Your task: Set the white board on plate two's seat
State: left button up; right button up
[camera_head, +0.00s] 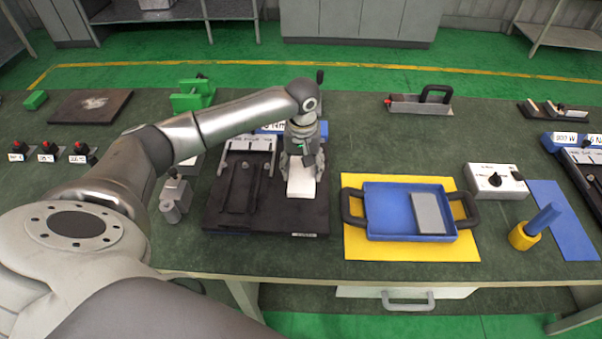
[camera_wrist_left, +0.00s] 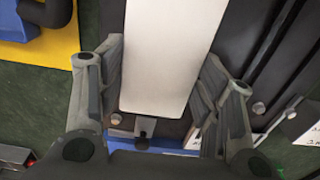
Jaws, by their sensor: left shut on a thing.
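The white board (camera_head: 301,182) is in my left gripper (camera_head: 303,165), over the right half of a dark fixture plate (camera_head: 226,219) in the head view. In the left wrist view the white board (camera_wrist_left: 170,50) lies lengthwise between the two fingers of my left gripper (camera_wrist_left: 165,85), which is shut on it. A label stands at the plate's front right edge, too small to read. Whether the board touches the plate or hangs just above it, I cannot tell. The seat under the board is hidden. My right gripper is not in view.
A blue tray (camera_head: 377,213) with a grey block (camera_head: 428,213) stands on a yellow mat (camera_head: 412,249) right of the plate. A white control box (camera_head: 497,181) and a blue-handled tool (camera_head: 535,226) are farther right. Grey metal parts (camera_head: 175,199) stand left of the plate.

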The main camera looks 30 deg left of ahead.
aim_at(301, 169)
pick_arm(q)
jog(key=shift+w+a+f, duration=0.15)
jog(key=shift+a+f, duration=0.05)
jog(key=shift+f, duration=0.1)
notch_tip(301, 169, down, 2)
jog(key=shift+a+f, duration=0.1)
jog(key=shift+f, duration=0.5)
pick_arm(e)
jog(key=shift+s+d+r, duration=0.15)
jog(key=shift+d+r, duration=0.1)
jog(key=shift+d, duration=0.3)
pick_arm(q)
jog(key=shift+p, duration=0.3)
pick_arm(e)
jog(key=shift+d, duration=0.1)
pick_arm(q)
jog(key=o, duration=1)
jog(key=shift+f, duration=0.1)
jog(key=shift+o, duration=0.2)
notch_tip(301, 169, up, 12)
jog(key=shift+r+b, duration=0.15)
jog(key=shift+b, duration=0.65)
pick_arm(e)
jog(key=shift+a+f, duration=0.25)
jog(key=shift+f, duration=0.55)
